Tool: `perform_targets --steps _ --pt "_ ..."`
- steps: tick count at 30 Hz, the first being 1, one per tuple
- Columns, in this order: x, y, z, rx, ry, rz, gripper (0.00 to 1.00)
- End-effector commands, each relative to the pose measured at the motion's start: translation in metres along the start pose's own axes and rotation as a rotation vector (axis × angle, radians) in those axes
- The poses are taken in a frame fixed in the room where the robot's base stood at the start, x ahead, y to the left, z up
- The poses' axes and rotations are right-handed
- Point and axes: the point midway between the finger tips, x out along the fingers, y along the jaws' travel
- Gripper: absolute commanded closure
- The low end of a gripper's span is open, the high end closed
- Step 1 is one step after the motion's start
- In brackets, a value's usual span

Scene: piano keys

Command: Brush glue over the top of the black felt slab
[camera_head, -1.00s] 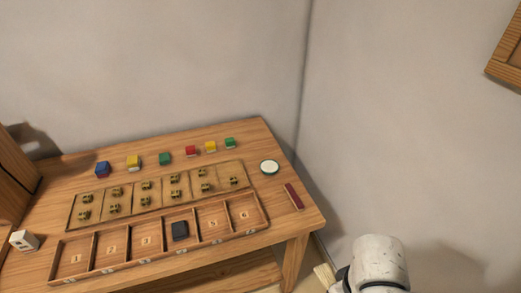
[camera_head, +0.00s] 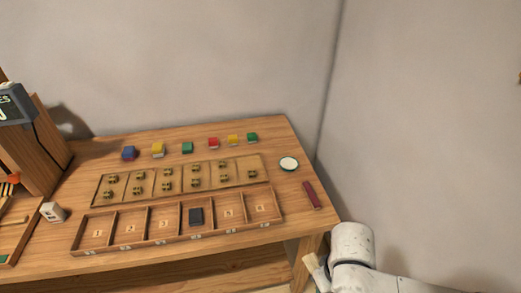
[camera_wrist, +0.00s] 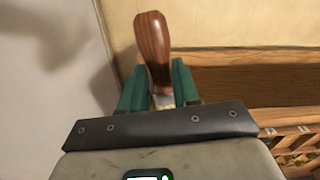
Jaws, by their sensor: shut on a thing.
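The black felt slab (camera_head: 196,216) lies in one compartment, right of the one marked 3, in the front row of a wooden tray (camera_head: 152,242) on the table. A small round white dish with a dark rim (camera_head: 289,164) stands at the table's right side; I cannot tell what is in it. My gripper (camera_wrist: 160,95) is shut on a brown wooden handle (camera_wrist: 153,45), seen in the wrist view between its green fingers. The handle looks like the brush's; no bristles show. In the head view my arm is at the lower right, beyond the table, away from the slab.
A flatter tray (camera_head: 245,172) with several small brass-coloured pieces lies behind the compartments. Several coloured blocks (camera_head: 187,147) stand along the back. A dark red bar (camera_head: 312,195) lies near the right edge. A white block (camera_head: 53,212) stands left. A wooden cabinet (camera_head: 35,140) is far left.

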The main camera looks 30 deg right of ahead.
Motion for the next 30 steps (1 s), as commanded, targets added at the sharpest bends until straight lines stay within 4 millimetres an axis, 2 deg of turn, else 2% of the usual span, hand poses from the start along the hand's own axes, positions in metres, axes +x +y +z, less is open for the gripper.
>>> perform_targets --steps 3,9,15,21,30 --pt "0.019 -0.016 -0.030 -0.042 -0.001 0.001 1.00" --pt "0.041 -0.047 -0.076 -0.092 0.000 0.000 1.00" --pt "0.057 -0.078 -0.106 -0.123 -0.001 0.000 1.00" --pt "0.063 -0.094 -0.119 -0.135 0.000 0.000 1.00" --pt "0.062 -0.096 -0.123 -0.126 -0.009 -0.005 1.00"
